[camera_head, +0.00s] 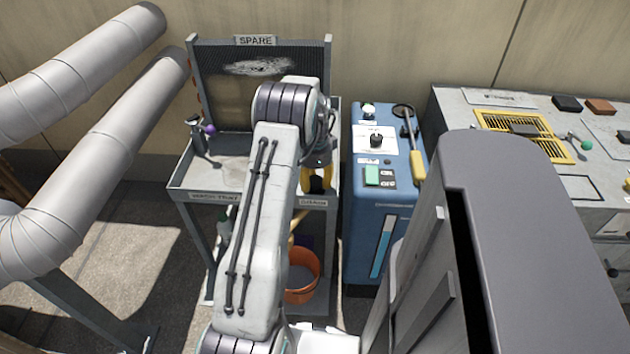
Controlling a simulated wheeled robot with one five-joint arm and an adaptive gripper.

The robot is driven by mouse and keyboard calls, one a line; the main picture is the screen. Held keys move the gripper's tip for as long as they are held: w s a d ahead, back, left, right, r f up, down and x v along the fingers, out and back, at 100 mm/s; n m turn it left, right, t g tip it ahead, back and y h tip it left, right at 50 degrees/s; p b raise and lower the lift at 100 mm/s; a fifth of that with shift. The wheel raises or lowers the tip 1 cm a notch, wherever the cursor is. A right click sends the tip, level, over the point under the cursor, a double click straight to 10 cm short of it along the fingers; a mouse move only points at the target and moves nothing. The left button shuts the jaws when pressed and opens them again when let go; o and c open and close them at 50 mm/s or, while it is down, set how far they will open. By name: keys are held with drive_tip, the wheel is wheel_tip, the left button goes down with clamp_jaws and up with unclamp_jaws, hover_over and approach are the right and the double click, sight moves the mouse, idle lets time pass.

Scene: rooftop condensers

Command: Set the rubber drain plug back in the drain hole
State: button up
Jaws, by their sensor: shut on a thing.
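My gripper (317,186) points down over the right part of a grey metal tray stand (236,187). Its yellow fingers are partly hidden behind my arm. They are shut on a small dark thing, which may be the rubber drain plug; its shape is not clear. I cannot tell whether it touches the tray. The drain hole is not visible; my arm and gripper cover much of the tray's right side. An orange bucket (301,284) stands on the lower shelf, partly behind my arm.
A purple-knobbed fitting (203,132) stands at the tray's back left. A backboard marked SPARE (256,41) rises behind. A blue control cabinet (376,222) stands close on the right, with a yellow-handled lever (416,160). Large grey pipes (98,165) fill the left. A grey bench (462,98) is farther right.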

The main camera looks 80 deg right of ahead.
drive_tip(key=shift+f, duration=0.1)
drive_tip(key=o, duration=1.2)
wheel_tip(320, 180, up, 12)
drive_tip(key=shift+w, duration=0.1)
